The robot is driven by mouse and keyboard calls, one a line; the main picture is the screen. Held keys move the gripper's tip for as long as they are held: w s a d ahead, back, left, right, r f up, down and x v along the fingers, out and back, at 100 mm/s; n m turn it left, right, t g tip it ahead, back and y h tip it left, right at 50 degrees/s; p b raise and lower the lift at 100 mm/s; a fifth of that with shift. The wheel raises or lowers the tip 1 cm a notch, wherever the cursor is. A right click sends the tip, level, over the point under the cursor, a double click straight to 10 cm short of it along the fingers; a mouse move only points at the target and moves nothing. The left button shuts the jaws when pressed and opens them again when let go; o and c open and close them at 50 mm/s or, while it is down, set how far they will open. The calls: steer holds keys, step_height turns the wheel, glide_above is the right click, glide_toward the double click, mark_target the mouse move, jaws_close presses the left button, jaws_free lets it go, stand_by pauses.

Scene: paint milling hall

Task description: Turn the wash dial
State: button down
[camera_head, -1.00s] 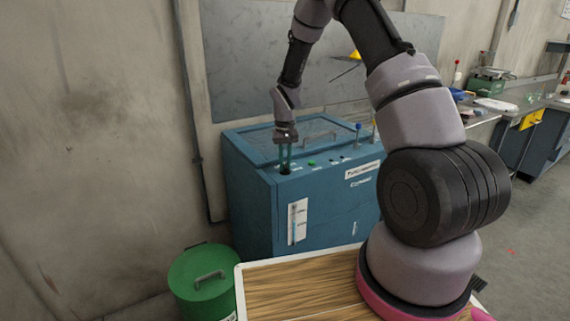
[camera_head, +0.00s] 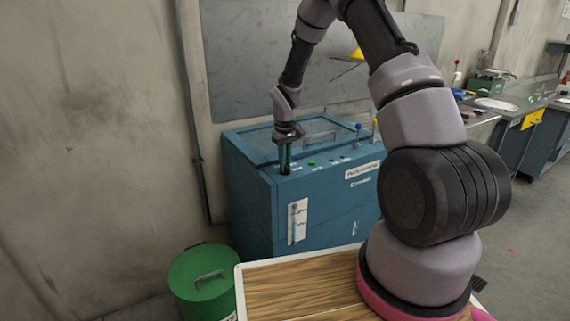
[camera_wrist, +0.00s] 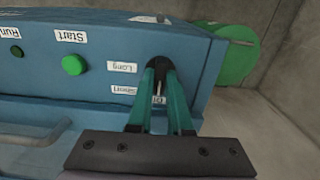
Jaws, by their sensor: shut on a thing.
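The wash dial (camera_wrist: 158,63) is a dark round knob on the top panel of the blue machine (camera_head: 250,200), beside labels reading "Long", "Short" and one partly hidden that seems to read "Off". My gripper (camera_wrist: 161,72) has its two green fingers shut on the dial, one on each side. In the head view my gripper (camera_head: 285,168) points straight down at the front left corner of the machine top. The dial is hidden behind the fingers there. The fingers also partly cover the dial in the wrist view, so its pointer setting is hard to read.
A green Start button (camera_wrist: 73,65) and a darker Run light (camera_wrist: 16,51) sit along the same panel. A lid handle (camera_head: 319,136) and a blue-topped lever (camera_head: 358,127) stand on the machine. A green lidded bin (camera_head: 203,283) stands on the floor at front left.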

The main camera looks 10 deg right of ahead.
steer(key=c, duration=0.8)
jaws_free()
steer(key=shift+c, duration=0.2)
step_height(320, 180, up, 11)
steer(key=s+d+r+m+t, duration=0.2)
steer(key=s+r, duration=0.4)
steer(key=r, duration=0.3)
steer(key=s+d+r+m+t, duration=0.1)
steer(key=s+d+r+m, duration=0.1)
steer(key=s+r, duration=0.5)
steer(key=s+r+m+t+y, duration=0.1)
steer(key=s+r+m+t, duration=0.1)
steer(key=s+r, duration=0.3)
steer(key=s+d+r+m+t+y, duration=0.1)
steer(key=s+r, duration=0.3)
steer(key=s, duration=0.8)
steer(key=shift+d+r+m+t, duration=0.15)
steer(key=shift+r+m+t, duration=0.2)
steer(key=shift+m+t, duration=0.2)
